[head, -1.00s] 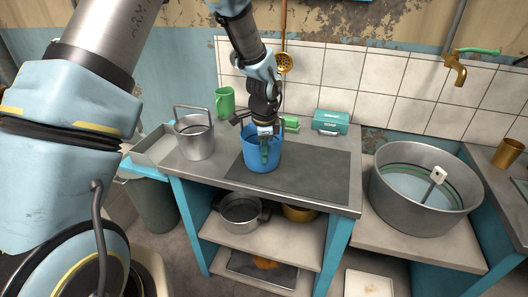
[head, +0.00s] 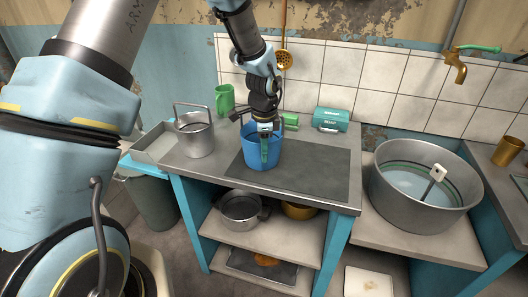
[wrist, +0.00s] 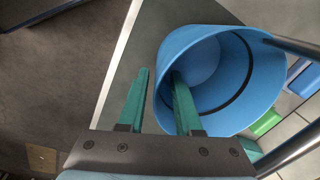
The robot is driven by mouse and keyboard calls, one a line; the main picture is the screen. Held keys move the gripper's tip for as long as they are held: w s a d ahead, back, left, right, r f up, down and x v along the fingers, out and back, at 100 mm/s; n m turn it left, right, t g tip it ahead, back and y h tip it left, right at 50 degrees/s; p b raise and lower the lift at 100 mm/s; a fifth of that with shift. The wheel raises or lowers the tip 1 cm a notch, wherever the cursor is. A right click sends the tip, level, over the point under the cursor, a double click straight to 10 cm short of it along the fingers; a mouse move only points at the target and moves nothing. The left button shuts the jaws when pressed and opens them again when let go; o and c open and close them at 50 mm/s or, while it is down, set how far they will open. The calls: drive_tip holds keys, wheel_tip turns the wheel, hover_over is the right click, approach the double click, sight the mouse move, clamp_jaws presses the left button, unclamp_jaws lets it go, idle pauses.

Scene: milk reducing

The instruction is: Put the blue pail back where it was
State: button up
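The blue pail (head: 262,152) stands upright on the dark mat (head: 318,172) on the counter. The pail's handle shows only in part.
A metal pail (head: 194,134) with a raised handle stands left of the blue pail. A big metal tub (head: 425,190) is at the right. The mat's right part is clear.

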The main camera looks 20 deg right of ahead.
wheel_tip(320, 180, up, 12)
drive_tip(key=s+b, duration=0.1)
drive_tip(key=b, duration=0.1)
drive_tip(key=w+a+n, duration=0.2)
drive_tip(key=a+n, duration=0.9)
drive_tip(key=a, duration=1)
drive_tip(key=s+a+n, duration=0.6)
drive_tip(key=a+n, duration=0.4)
drive_tip(key=a, duration=0.4)
drive_tip(key=shift+s+f+t, duration=0.2)
drive_tip(key=shift+f+t, duration=0.1)
drive_tip(key=shift+f, duration=0.1)
